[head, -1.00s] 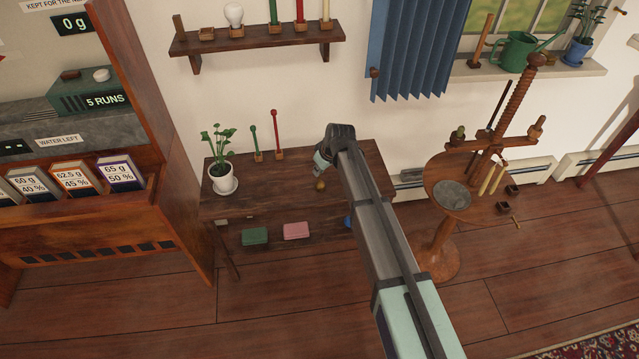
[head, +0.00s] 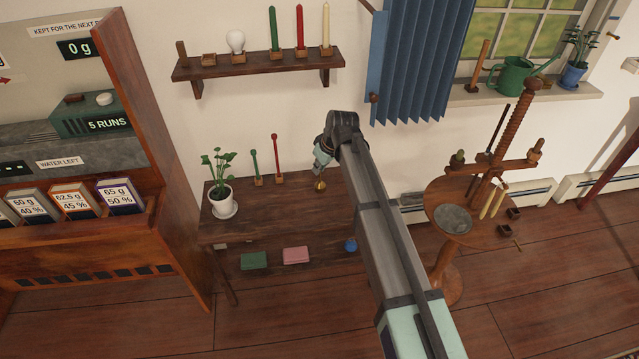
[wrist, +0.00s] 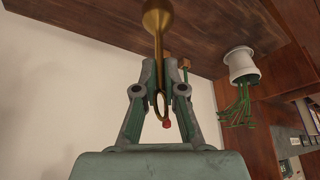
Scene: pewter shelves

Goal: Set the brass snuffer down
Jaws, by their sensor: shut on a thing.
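The brass snuffer (head: 320,186) hangs below my gripper (head: 322,165) in the head view, in front of the dark wooden table's back part. In the wrist view the snuffer (wrist: 158,22) has its bell toward the table and its thin stem and ring between the fingers. My gripper (wrist: 160,88) is shut on the stem near the ring. The table top (head: 270,215) shows a bare stretch around the snuffer. I cannot tell whether the bell touches the wood.
A potted plant (head: 221,199) stands at the table's left. A green stick (head: 255,166) and a red stick (head: 276,160) stand in small blocks left of the snuffer. A green block (head: 254,261), a pink block (head: 296,255) and a blue item (head: 350,245) sit lower down.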

